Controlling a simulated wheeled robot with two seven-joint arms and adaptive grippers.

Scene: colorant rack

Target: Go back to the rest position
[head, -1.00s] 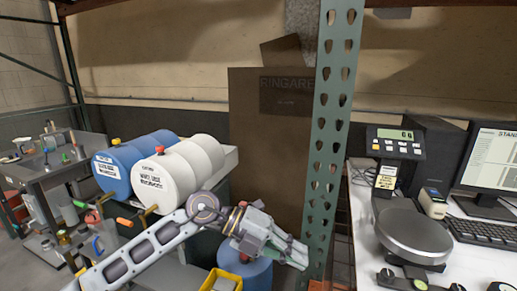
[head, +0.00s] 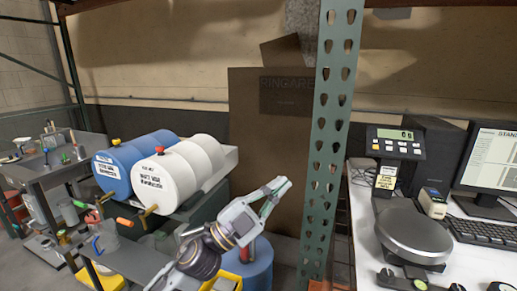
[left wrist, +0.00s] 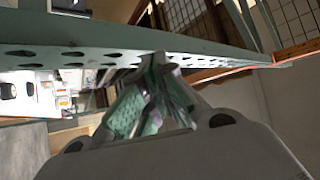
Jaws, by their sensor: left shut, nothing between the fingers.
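My left gripper (head: 274,192) is in the lower middle of the head view, pointing up and to the right. Its fingers are together with nothing between them. It is in front of the brown cardboard sheet and left of the green perforated post. In the left wrist view the closed fingers (left wrist: 155,75) show in the middle, with the perforated post (left wrist: 90,55) running across beyond them. My right gripper is not in view.
The green post (head: 325,150) stands right of my left gripper. A blue drum (head: 125,168) and a white drum (head: 165,180) lie at left. A blue barrel (head: 262,262) and yellow bin (head: 225,280) are below. A scale (head: 414,235) stands on the right table.

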